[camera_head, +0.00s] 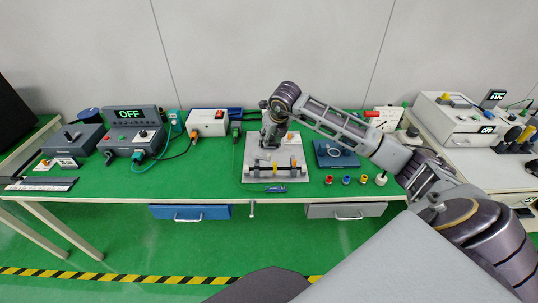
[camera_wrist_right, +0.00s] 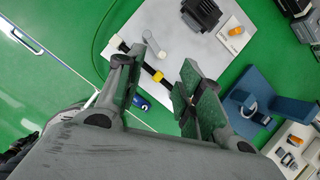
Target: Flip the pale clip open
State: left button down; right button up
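A pale grey clip (camera_wrist_right: 153,47) stands out from a dark bar on a light plate (camera_head: 255,144) in the wrist view; its end touches or nearly touches the bar. A yellow band (camera_wrist_right: 158,76) sits on the same bar, and this yellow piece shows in the head view (camera_head: 276,169). My right gripper (camera_head: 271,142) is above the back part of the plate. My left gripper is not in view.
A black block (camera_wrist_right: 201,13) and an orange-knobbed white block (camera_wrist_right: 235,30) are on the plate. A blue stand with a ring (camera_head: 337,153) is to the right, with several coloured plugs in front. An OFF display box (camera_head: 130,115) stands left.

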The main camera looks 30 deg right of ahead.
aim_at(269, 154)
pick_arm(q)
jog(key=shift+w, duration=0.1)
pick_arm(e)
jog(key=shift+s+d+f+m+g, duration=0.3)
jog(key=shift+s+m+g, duration=0.15)
jog(key=shift+m, duration=0.35)
